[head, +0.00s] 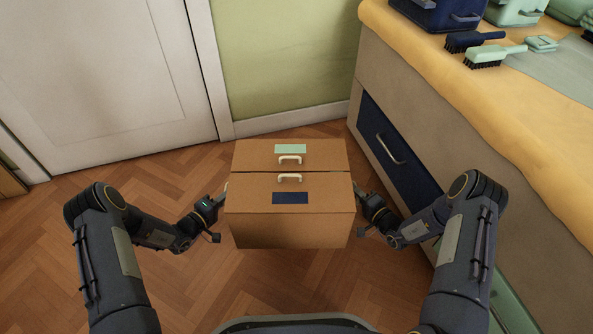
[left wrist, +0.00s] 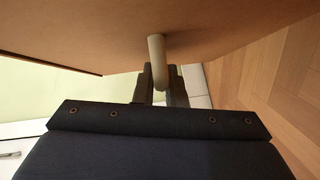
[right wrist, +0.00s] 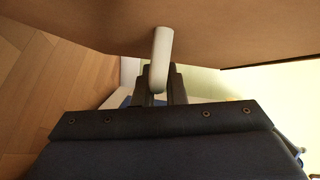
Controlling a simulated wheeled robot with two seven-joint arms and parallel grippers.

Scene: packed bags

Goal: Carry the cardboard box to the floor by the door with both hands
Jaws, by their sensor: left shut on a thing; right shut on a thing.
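The brown cardboard box (head: 291,226) is in the middle of the head view, between my two grippers. Its top has two flaps, each with a pale handle, plus a green label and a dark blue label. My left gripper (head: 222,200) is at the box's left side, shut on a pale side handle (left wrist: 156,52). My right gripper (head: 360,198) is at the right side, shut on the matching handle (right wrist: 161,50). The box looks level. Its underside is hidden in the head view, so its height above the floor is hard to tell. The white door (head: 85,75) is at the upper left.
The wooden floor (head: 185,290) is clear around the box and in front of the door. A cabinet (head: 400,90) with a blue drawer stands close on the right, with brushes (head: 495,55) and bins on its yellow top. A green wall (head: 285,55) is behind.

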